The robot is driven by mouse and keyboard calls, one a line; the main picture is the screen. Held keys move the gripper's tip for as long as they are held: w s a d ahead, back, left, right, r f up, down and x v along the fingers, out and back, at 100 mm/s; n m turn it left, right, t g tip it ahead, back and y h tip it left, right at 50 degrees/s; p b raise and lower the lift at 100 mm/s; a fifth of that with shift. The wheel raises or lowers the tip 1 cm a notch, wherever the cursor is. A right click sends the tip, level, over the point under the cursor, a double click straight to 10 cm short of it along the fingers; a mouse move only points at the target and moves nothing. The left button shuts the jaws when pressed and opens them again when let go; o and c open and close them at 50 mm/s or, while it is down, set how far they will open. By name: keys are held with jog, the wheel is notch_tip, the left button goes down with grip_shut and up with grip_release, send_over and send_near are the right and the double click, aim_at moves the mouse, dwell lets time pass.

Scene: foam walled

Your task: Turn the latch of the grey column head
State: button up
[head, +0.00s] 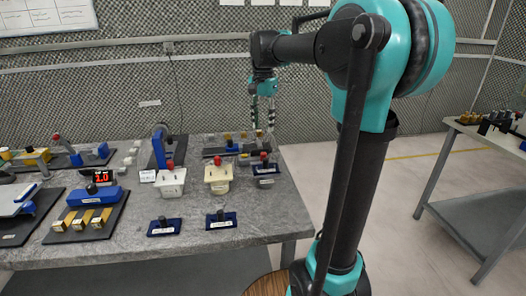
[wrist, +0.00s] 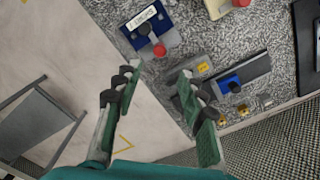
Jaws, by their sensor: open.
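Three blocky units with red knobs stand in a row near the table's right side: a light grey one (head: 171,182), a cream one (head: 217,180) and a dark blue and grey one (head: 265,170). I cannot tell for sure which is the grey column head. The blue and grey unit also shows in the wrist view (wrist: 150,32), its red knob above my fingertips. The cream one is cut by the top edge there. My gripper (head: 263,127) hangs open and empty above the table's back right; in the wrist view its fingers (wrist: 160,73) are well apart.
The grey table (head: 110,240) holds other fixtures on the left, including a red display (head: 101,176). Two small blue plates (head: 164,227) lie in front. A blue block (wrist: 230,83) and small brass pieces (wrist: 243,109) are near my right finger.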

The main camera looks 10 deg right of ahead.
aim_at(263, 153)
notch_tip(263, 153, down, 11)
jog(key=shift+f, duration=0.15)
dwell(0.4)
grip_shut()
